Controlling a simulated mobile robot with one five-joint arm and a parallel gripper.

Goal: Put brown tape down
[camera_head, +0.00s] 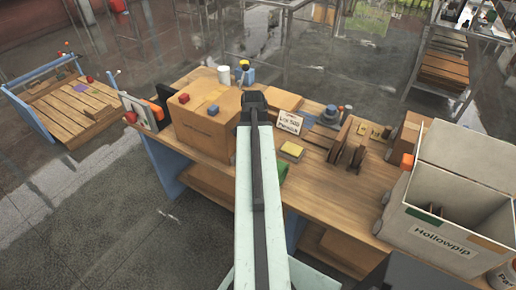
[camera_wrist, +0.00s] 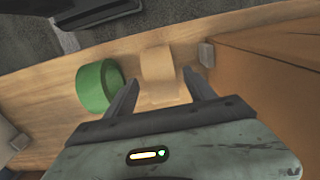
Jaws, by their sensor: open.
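The brown tape (camera_wrist: 157,63) is a tan roll in the wrist view, close in colour to the wooden tabletop (camera_wrist: 215,25). It lies just beyond and between the fingertips of my gripper (camera_wrist: 160,78). The fingers are spread, with a gap on each side of the roll, and it appears to rest on the table. In the head view my own arm hides the tape and the fingers. A green tape roll (camera_wrist: 98,87) stands left of the brown tape; part of it shows in the head view (camera_head: 283,171) beside my arm.
A cardboard box (camera_wrist: 270,75) is close on the right in the wrist view, with a small grey block (camera_wrist: 206,54) by its edge. In the head view, a large box (camera_head: 205,125), a yellow block (camera_head: 291,150), a sign (camera_head: 289,122) and a grey Hollowpip bin (camera_head: 440,236) crowd the workbench.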

